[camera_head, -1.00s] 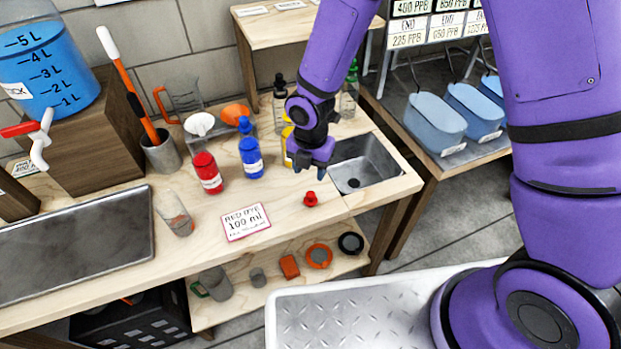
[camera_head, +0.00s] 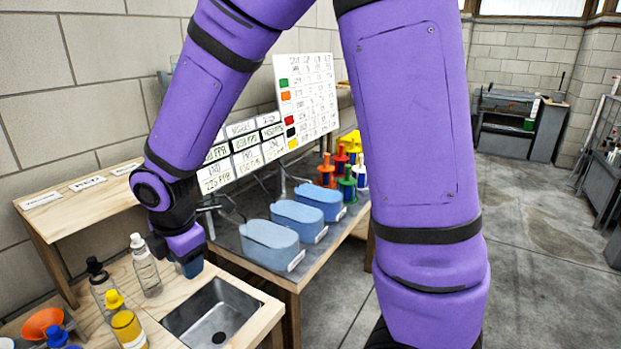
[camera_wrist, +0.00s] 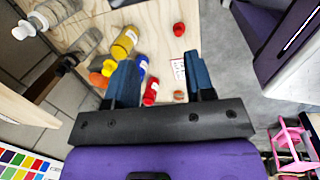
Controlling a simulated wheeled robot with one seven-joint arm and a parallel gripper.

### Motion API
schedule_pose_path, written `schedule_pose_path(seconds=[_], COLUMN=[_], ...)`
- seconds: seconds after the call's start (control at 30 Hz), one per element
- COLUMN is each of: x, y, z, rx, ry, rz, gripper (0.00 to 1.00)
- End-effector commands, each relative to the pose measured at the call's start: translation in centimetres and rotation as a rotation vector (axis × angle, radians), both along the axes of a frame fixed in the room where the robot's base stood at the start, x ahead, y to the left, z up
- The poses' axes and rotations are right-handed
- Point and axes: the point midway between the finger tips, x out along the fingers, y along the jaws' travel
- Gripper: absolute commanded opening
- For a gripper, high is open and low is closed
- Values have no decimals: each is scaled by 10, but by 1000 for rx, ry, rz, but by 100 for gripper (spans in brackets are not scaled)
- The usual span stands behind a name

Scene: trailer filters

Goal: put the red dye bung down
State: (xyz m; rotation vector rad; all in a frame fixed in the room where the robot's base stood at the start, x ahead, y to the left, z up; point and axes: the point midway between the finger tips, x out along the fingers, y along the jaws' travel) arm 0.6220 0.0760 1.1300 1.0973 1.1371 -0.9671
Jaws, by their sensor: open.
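The red dye bung (camera_wrist: 178,29) is a small red stopper standing on the pale wooden bench in the wrist view, clear of the fingers. It is out of the head view. My gripper (camera_wrist: 160,58) is open, with nothing between its blue fingers. In the head view my gripper (camera_head: 190,267) hangs above the back of the bench by the sink. The red dye bottle (camera_wrist: 150,92) shows beyond the fingers, and the white label card (camera_wrist: 178,68) lies on the bench.
A steel sink (camera_head: 212,318) is set in the bench. A yellow bottle (camera_head: 128,326) and clear bottles (camera_head: 146,266) stand left of it. Blue tanks (camera_head: 270,246) stand on the neighbouring table. Grey floor lies open on the right.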

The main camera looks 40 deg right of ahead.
Motion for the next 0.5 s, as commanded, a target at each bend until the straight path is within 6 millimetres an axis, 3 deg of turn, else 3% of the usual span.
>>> schedule_pose_path(seconds=[0.03,0.2,0.5], x=[-5,-27,-87], y=[-12,-48,-102], z=[19,68,136], rx=[15,80,247], ry=[-26,-91,-186], rz=[-91,-410,-963], gripper=[49,49,49])
